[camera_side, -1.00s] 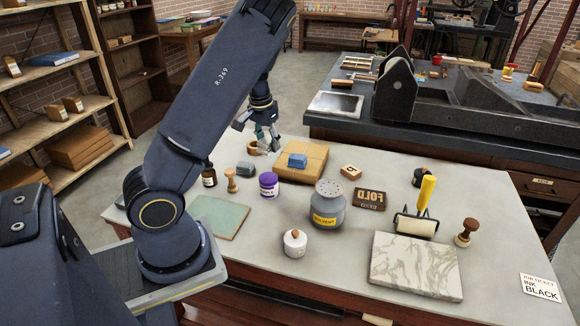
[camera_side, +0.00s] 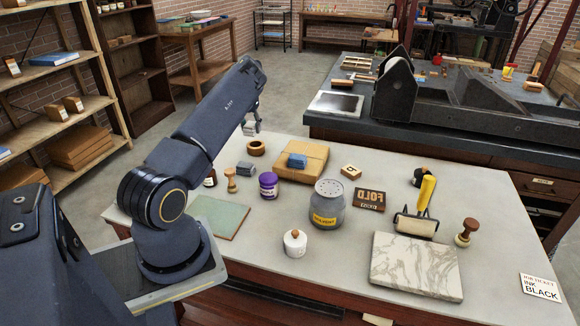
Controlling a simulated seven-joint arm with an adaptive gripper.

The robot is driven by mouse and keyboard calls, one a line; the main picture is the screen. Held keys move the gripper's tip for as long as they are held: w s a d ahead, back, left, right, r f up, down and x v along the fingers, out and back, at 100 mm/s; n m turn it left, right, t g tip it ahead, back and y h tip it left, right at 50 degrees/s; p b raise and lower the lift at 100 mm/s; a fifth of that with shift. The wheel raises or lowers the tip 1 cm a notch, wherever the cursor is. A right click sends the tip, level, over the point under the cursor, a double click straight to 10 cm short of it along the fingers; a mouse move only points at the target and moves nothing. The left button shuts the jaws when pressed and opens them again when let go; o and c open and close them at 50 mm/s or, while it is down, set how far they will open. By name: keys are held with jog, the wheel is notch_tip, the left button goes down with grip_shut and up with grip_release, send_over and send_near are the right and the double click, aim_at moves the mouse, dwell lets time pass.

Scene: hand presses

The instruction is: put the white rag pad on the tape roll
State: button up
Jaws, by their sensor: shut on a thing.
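The tape roll (camera_side: 256,148) is a brown ring lying flat near the back edge of the table, left of the cardboard parcel. My gripper (camera_side: 250,121) is behind and above the tape roll, apart from it. It is shut on a small pale pad, which looks like the white rag pad (camera_side: 250,129). The pad is small in this view, and the fingers partly hide it.
A blue pad (camera_side: 297,160) lies on the parcel (camera_side: 313,153). A grey pad (camera_side: 245,168), a dark bottle (camera_side: 210,178), a wooden stamp (camera_side: 231,181) and a purple jar (camera_side: 268,186) stand close in front of the tape roll. A solvent can (camera_side: 327,206) is farther right.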

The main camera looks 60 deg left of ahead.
aim_at(254, 129)
jog(key=f, duration=0.1)
jog(key=w+a+f, duration=0.1)
jog(key=a+f, duration=0.1)
jog(key=shift+w+f, duration=0.1)
jog(key=shift+w, duration=0.25)
jog(key=shift+w+a+f, duration=0.1)
jog(key=shift+f, duration=1.4)
jog(key=shift+f, duration=0.1)
jog(key=o, duration=1.1)
